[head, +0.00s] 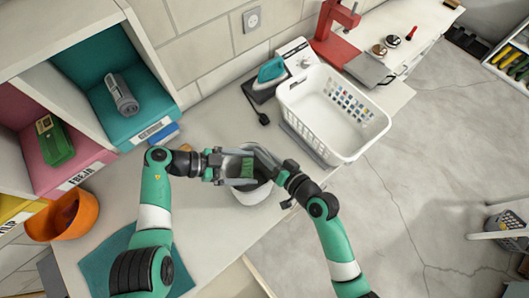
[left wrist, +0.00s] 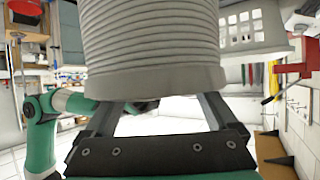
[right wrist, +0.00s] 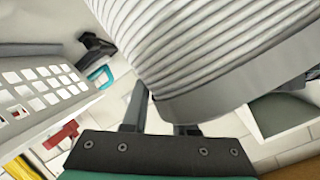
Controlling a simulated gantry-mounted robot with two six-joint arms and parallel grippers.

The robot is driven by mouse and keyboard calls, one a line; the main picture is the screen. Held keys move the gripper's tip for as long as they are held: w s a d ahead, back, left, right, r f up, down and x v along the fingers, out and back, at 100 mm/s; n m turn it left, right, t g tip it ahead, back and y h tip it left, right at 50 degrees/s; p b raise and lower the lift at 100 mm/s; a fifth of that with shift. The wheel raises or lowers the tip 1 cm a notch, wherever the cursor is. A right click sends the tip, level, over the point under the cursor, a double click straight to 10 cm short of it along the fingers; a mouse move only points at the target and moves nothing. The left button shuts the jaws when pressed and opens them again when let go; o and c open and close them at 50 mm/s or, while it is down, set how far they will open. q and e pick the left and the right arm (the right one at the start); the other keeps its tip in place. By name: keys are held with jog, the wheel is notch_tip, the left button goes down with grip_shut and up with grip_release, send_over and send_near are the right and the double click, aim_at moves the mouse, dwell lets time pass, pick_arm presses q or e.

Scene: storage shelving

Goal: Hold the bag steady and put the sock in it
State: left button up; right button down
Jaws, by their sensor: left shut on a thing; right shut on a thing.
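The bag (head: 262,193) is a pale, round, open-topped container on the worktop in the head view. Its ribbed wall and plain rim fill much of the left wrist view (left wrist: 150,45) and right wrist view (right wrist: 190,45). My left gripper (head: 217,166) is shut on the bag at its left rim. My right gripper (head: 262,158) reaches over the opening from the right. A green piece of cloth, apparently the sock (head: 247,168), shows inside the opening below the right fingers. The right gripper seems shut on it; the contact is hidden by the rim.
A white laundry basket (head: 345,150) stands behind to the right, beside a teal iron (head: 271,71). An orange bowl (head: 75,217) and teal cloth (head: 105,262) lie at left. Shelf bins hold a grey roll (head: 121,94) and a green item (head: 55,145). The worktop's front is mostly clear.

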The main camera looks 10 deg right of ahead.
pick_arm(q)
jog(key=shift+f, duration=0.65)
pick_arm(e)
jog(key=shift+a+f, duration=0.1)
pick_arm(q)
jog(key=o, duration=1)
jog(key=shift+f, duration=0.1)
pick_arm(e)
jog(key=shift+f, duration=0.2)
pick_arm(q)
jog(key=v, duration=0.6)
jog(key=r+v, duration=0.1)
jog(key=v, duration=0.5)
jog(key=shift+w+r, duration=0.1)
jog(key=shift+w, duration=0.1)
pick_arm(e)
jog(key=shift+s, duration=0.1)
jog(key=c, duration=0.9)
grip_release()
jog(key=shift+o, duration=1)
pick_arm(q)
jog(key=shift+s, duration=0.1)
pick_arm(e)
jog(key=shift+r, duration=0.2)
